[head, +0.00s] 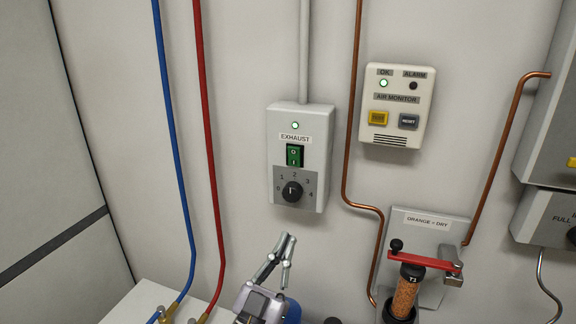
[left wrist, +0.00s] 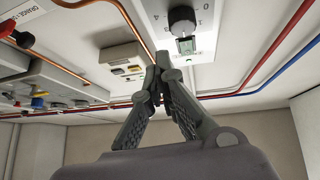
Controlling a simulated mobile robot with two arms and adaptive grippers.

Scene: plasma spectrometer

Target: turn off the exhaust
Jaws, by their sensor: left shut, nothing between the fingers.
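The exhaust box (head: 320,160) is a pale wall box with a lit green lamp (head: 295,125) above the EXHAUST label. Below the label is a green rocker switch (head: 294,155) marked O above and I below. Under it is a black knob (head: 291,191) on a 0 to 4 scale, its mark pointing up near 2. My left gripper (head: 287,242) is shut and empty, below the box and apart from the knob. In the left wrist view its fingertips (left wrist: 163,72) are together, with the knob (left wrist: 182,18) and switch (left wrist: 187,45) beyond them. My right gripper is not in view.
An air monitor (head: 397,105) with yellow and grey buttons hangs to the right. A copper pipe (head: 348,150) runs between it and the exhaust box. An orange-filled column (head: 405,292) with a red lever is at lower right. Blue and red pipes (head: 207,130) run at left.

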